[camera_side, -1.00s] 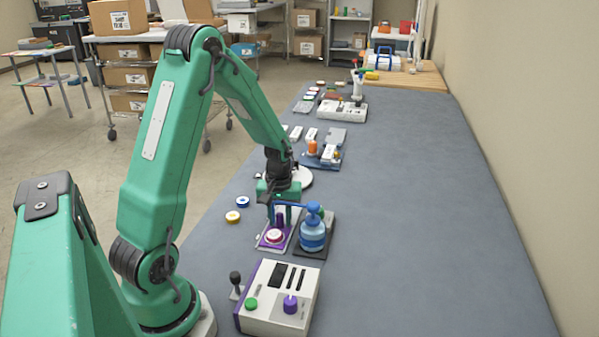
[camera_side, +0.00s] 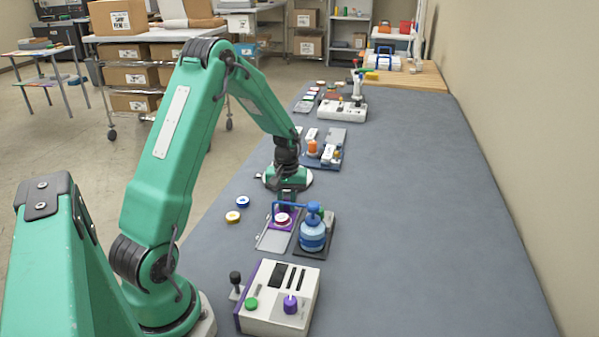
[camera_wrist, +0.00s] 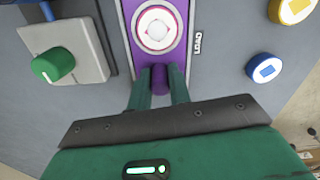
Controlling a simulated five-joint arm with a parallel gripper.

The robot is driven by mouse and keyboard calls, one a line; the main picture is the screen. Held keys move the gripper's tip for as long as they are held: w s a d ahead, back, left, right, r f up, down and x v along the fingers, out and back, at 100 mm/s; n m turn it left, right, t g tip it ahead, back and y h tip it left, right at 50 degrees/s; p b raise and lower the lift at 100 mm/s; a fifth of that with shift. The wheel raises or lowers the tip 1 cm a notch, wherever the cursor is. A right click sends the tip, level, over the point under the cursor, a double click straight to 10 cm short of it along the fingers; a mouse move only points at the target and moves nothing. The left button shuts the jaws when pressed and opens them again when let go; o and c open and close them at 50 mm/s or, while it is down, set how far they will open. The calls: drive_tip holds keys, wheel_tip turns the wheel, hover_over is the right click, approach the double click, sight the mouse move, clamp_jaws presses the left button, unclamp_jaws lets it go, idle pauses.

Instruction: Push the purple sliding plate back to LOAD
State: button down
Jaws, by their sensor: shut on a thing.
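The purple sliding plate (camera_wrist: 128,8) bears a white disc with a red ring (camera_wrist: 158,28); in the side view the plate (camera_side: 293,214) is at the far end of its grey track (camera_side: 272,241). My gripper (camera_wrist: 158,84) is shut on the plate's upright purple handle (camera_wrist: 159,77), with one green finger on each side. In the side view my gripper (camera_side: 287,203) is low over the far end of the track. The LOAD label (camera_wrist: 197,43) lies right of the plate in the wrist view, about level with the disc.
A grey block with a green knob (camera_wrist: 54,64) is left of the plate. Blue-white (camera_wrist: 264,68) and yellow-white (camera_wrist: 292,8) discs lie on the table. A white box with a purple knob (camera_side: 280,300) stands nearer the camera.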

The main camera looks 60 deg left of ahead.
drive_tip(key=shift+w+a, duration=0.8)
drive_tip(key=shift+w, duration=0.25)
drive_tip(key=c, duration=1.3)
unclamp_jaws()
drive_tip(key=shift+s, duration=0.1)
drive_tip(key=shift+r, duration=0.1)
wheel_tip(320, 180, up, 8)
drive_tip(key=shift+f, duration=0.2)
